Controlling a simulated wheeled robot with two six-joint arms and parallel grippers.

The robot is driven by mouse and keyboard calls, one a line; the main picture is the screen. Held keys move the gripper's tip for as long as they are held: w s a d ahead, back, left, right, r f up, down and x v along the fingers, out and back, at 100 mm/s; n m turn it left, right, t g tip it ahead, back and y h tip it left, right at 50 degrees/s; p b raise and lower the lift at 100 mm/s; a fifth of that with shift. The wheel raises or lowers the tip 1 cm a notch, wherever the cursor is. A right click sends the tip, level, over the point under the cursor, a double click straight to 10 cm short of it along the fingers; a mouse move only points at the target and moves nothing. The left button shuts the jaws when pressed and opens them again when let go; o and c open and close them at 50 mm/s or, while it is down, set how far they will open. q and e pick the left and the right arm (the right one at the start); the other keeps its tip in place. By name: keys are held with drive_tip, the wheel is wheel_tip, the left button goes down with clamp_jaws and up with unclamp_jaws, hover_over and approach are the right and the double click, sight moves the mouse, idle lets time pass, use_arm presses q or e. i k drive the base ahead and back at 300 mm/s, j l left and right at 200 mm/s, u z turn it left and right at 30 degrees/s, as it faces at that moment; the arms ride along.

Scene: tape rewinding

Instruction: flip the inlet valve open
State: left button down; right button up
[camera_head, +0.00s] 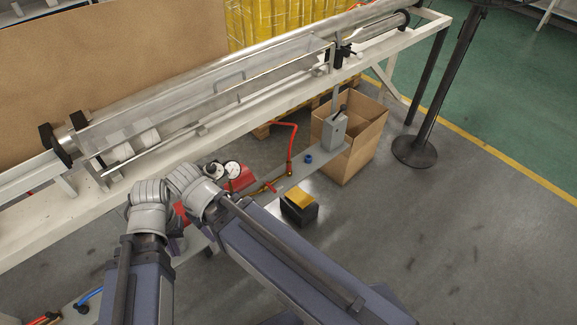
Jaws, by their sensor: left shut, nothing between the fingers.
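A small brass fitting with a red part (269,187) sits on the red air line beside the gauges. It looks like the inlet valve, but it is too small to tell how its lever stands. A round white-faced gauge (232,169) and a second round fitting stand just left of it, next to a red body. My grey arm joints are close to the left of the gauges and cover part of that area. My left gripper is mostly hidden there, shut and empty; its exact contact with anything cannot be made out. My right gripper is not visible.
The pale machine frame (60,222) with a clear cylinder runs across above. A grey box with a lever (334,132) stands before a cardboard box (364,145).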

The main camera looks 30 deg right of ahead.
sight(265, 182)
drive_tip(key=i+l+z, duration=0.15)
drive_tip(key=z, duration=0.2)
drive_tip(key=i+l+z, duration=0.3)
drive_tip(key=z, duration=0.2)
